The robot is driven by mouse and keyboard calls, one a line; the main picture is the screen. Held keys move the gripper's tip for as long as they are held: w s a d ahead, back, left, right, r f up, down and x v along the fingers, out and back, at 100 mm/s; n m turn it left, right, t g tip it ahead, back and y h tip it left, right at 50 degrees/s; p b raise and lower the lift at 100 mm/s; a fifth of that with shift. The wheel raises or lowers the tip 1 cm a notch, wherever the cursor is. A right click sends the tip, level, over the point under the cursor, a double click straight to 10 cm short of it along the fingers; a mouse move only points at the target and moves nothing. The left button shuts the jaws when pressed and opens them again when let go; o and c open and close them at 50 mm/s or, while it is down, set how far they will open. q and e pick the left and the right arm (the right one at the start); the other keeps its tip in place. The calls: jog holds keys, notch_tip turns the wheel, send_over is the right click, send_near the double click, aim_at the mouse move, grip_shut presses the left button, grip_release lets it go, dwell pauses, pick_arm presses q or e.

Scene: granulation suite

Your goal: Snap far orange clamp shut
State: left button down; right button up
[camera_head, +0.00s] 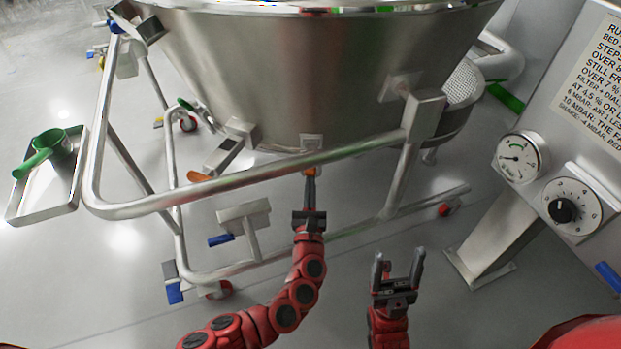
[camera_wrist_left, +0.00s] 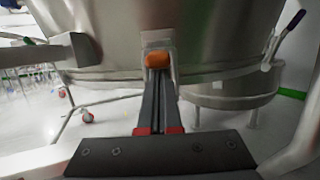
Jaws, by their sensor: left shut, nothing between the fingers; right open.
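An orange clamp handle (camera_head: 311,170) shows at the lower rim of the steel bowl (camera_head: 270,75), under a small bracket. My left gripper (camera_head: 310,180) is shut and empty, with its fingertips right at this handle. In the left wrist view the orange end (camera_wrist_left: 157,59) sits just beyond the closed fingertips (camera_wrist_left: 158,74), in front of a metal bracket on the bowl. Whether they touch is unclear. A second orange handle end (camera_head: 199,176) sticks out lower left of the bowl. My right gripper (camera_head: 398,256) is open and empty, low and right of the left one.
A tubular steel rail (camera_head: 250,177) crosses in front of the bowl, above my left wrist. A green scoop (camera_head: 50,150) rests on a tray at the left. A panel with a gauge (camera_head: 523,157) and dial (camera_head: 572,206) stands at the right. Floor around my right gripper looks clear.

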pick_arm(q)
jog(key=r+g+p, duration=0.1)
jog(key=p, duration=0.4)
jog(key=r+g+p, duration=0.1)
jog(key=r+p, duration=0.1)
jog(key=p, duration=0.4)
jog(key=r+g+p, duration=0.1)
jog(key=r+p, duration=0.1)
jog(key=p, duration=0.3)
jog(key=shift+s+r+g+p, duration=0.15)
jog(key=shift+s+g+p, duration=0.15)
jog(key=shift+p, duration=0.05)
notch_tip(320, 180, up, 4)
jog(key=p, duration=0.7)
send_over(310, 171)
jog(key=shift+s+g, duration=0.1)
jog(key=shift+g, duration=0.3)
jog(key=shift+g+p, duration=0.3)
jog(key=shift+p, duration=0.45)
jog(key=v, duration=1.7)
